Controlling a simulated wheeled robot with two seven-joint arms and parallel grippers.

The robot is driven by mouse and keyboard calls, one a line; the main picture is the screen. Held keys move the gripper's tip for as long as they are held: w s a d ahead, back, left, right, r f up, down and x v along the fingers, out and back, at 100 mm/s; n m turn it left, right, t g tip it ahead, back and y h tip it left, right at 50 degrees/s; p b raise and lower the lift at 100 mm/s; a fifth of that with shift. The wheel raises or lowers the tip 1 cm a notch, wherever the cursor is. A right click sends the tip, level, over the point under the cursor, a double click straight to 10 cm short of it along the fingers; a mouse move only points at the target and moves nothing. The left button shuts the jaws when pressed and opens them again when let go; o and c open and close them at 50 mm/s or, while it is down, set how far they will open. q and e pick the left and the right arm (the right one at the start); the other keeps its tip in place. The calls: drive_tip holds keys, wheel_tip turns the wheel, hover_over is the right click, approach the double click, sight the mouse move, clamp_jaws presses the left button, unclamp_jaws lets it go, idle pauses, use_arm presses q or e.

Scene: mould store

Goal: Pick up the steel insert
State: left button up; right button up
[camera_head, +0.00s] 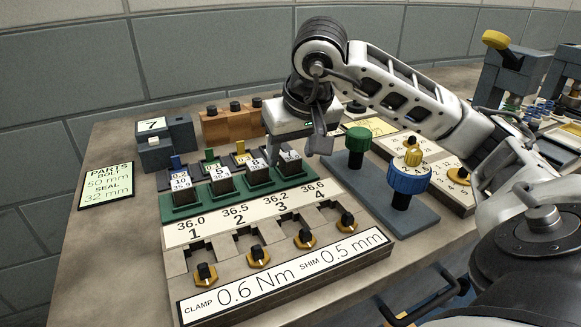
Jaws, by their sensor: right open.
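Several dark steel inserts with white number labels stand in a row in green holders behind a numbered plate. The leftmost insert (184,195) is labelled 0.2, 10 and 35.9. The second (222,184) shows a 5 and the third (257,174) an 8. The rightmost insert (291,168) is partly hidden by my right gripper (297,152). That gripper points down, open, with its fingers around or just above the rightmost insert; I cannot tell whether they touch it. My left gripper is not in view.
In front lies the plate (215,237) with numbered slots and black-and-yellow knobs. An orange-brown block (228,126) stands behind. A PARTS card (107,186) lies at the left.

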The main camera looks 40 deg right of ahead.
drive_tip(key=shift+w+f, duration=0.15)
drive_tip(key=shift+f, duration=0.15)
clamp_jaws()
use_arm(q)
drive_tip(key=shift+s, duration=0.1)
use_arm(e)
drive_tip(key=shift+r, duration=0.2)
